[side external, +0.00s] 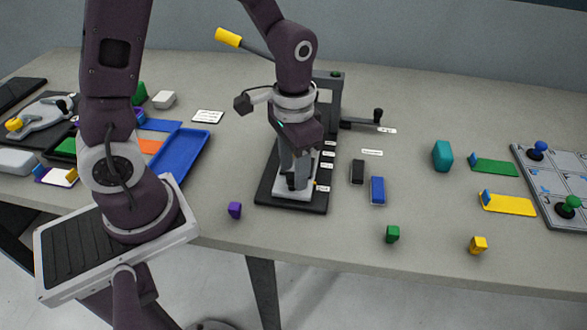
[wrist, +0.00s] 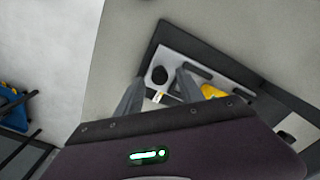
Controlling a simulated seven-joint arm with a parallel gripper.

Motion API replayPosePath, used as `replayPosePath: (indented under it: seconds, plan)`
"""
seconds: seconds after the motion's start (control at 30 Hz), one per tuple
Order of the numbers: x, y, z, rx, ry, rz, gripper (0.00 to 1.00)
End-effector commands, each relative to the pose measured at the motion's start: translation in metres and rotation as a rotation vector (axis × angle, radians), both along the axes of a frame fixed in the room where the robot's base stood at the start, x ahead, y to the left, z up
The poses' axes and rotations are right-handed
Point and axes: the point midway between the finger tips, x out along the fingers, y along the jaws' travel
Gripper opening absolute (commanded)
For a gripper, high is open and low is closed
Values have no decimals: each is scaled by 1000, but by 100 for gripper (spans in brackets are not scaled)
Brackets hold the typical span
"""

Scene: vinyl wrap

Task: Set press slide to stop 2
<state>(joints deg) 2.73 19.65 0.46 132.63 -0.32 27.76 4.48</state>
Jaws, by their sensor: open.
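The press slide is a light grey plate (side external: 291,193) on a dark base (side external: 262,192), near the front end of that base. In the wrist view the slide (wrist: 185,62) carries a round black knob (wrist: 160,75) and a yellow piece (wrist: 211,90). Several small white stop labels (side external: 327,154) run along the base's right side; their text is too small to read. My gripper (side external: 293,180) points down over the slide, open. In the wrist view the knob shows between its fingertips (wrist: 161,78); I cannot tell whether they touch it.
The press frame (side external: 336,95) stands behind my gripper, with a yellow-handled lever (side external: 229,37) at upper left. A black block (side external: 357,171) and a blue block (side external: 377,190) stand right of the base. A purple piece (side external: 234,210) is at front left. A blue tray (side external: 182,160) lies further left.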

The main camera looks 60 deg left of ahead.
Motion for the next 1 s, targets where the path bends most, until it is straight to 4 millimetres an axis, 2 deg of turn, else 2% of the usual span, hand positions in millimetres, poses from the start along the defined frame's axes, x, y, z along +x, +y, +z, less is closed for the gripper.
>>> replayPosePath:
  seconds: [0.1,0.33,0.5,0.57,1.0]
  plan:
    - [0,0,-8,0,1,0,45]
    - [0,0,-9,0,-1,0,43]
    - [0,0,-9,0,-1,0,9]
    - [0,0,-8,0,-1,0,0]
    - [0,0,-8,0,-1,0,0]
